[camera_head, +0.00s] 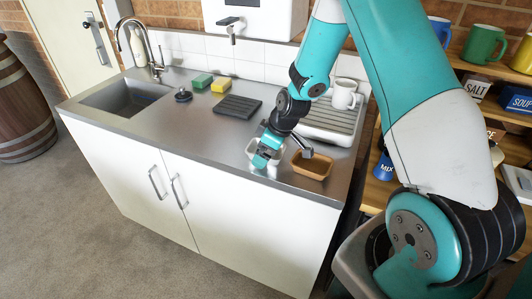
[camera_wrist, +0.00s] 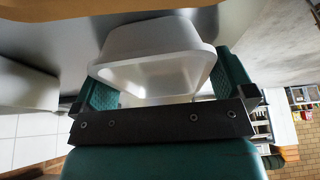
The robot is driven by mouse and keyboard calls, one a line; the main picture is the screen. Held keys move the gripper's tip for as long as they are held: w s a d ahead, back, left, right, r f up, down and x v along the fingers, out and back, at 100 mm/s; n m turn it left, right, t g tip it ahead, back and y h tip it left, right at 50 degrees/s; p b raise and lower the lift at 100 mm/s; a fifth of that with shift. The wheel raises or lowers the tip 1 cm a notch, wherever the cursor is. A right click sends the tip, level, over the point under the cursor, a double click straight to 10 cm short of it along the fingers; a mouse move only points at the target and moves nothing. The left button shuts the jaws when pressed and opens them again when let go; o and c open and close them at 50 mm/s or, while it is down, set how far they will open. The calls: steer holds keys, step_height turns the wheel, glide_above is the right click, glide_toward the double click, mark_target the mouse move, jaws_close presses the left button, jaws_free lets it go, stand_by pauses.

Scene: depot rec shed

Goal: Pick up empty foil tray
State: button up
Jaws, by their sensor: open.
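The empty foil tray (camera_head: 251,149) is pale, nearly white, and sits near the front edge of the steel counter. My gripper (camera_head: 266,152) is down at it and hides part of it in the head view. In the wrist view the tray (camera_wrist: 158,58) lies between the two green fingers of my gripper (camera_wrist: 165,82), one on each side. Its inside looks bare. The jaws are open, and I cannot tell whether either finger touches the tray.
A brown-filled tray (camera_head: 312,165) stands close to the right of my gripper. A white mug (camera_head: 344,94) stands on the drainer (camera_head: 330,122) behind. A dark ribbed mat (camera_head: 238,106), a green sponge (camera_head: 202,80) and a yellow sponge (camera_head: 221,85) lie to the left.

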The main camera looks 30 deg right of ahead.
steer(key=shift+f, duration=0.15)
steer(key=c, duration=0.9)
